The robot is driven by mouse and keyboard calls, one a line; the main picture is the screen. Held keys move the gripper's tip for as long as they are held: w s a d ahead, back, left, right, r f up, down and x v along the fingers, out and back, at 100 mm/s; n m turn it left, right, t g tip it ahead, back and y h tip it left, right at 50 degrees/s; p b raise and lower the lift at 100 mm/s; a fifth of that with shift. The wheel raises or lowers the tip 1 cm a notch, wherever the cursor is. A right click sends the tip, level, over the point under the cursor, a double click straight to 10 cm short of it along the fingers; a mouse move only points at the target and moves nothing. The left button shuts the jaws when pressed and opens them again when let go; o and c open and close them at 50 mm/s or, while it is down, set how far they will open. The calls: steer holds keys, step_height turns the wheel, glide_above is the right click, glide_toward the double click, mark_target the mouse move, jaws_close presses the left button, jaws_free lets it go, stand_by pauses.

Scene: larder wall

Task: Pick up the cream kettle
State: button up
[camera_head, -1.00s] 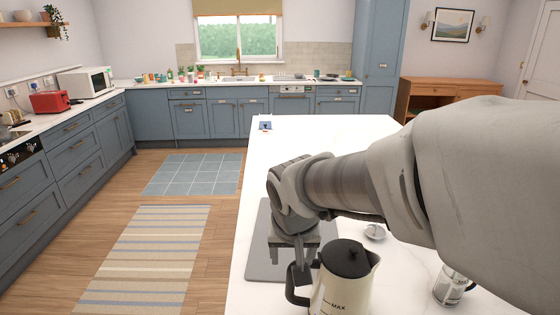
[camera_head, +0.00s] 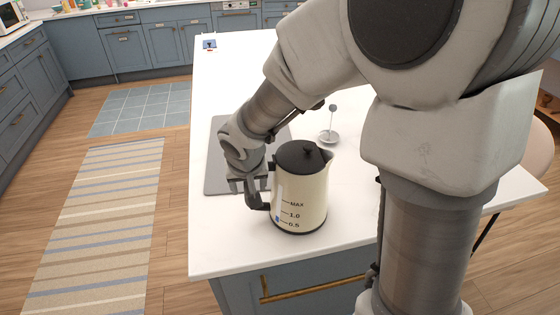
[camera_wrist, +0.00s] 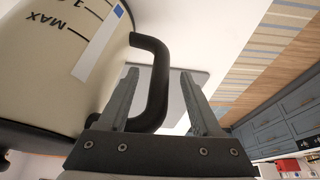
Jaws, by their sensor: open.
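The cream kettle (camera_head: 301,196) stands upright on the white island top near its front edge. It has a black lid, a black base and a black handle on its left side. My gripper (camera_head: 248,188) is at the handle, left of the kettle body. In the wrist view the kettle body (camera_wrist: 62,70) fills the upper left. The black handle (camera_wrist: 158,85) runs down between the two open fingers of my gripper (camera_wrist: 160,88), nearer the left finger. The fingers are apart and not closed on it. The lower end of the handle is partly hidden by the gripper.
A grey mat (camera_head: 222,150) lies on the island (camera_head: 218,240) under my forearm. A small metal dish with an upright stem (camera_head: 330,135) stands behind the kettle. A blue item (camera_head: 209,44) lies at the far left corner. Free counter lies right of the kettle.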

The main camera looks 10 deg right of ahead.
steer(key=shift+x, duration=0.9)
steer(key=shift+c, duration=0.2)
jaws_close()
steer(key=shift+r, duration=0.1)
stand_by(0.4)
steer(key=shift+r, duration=0.1)
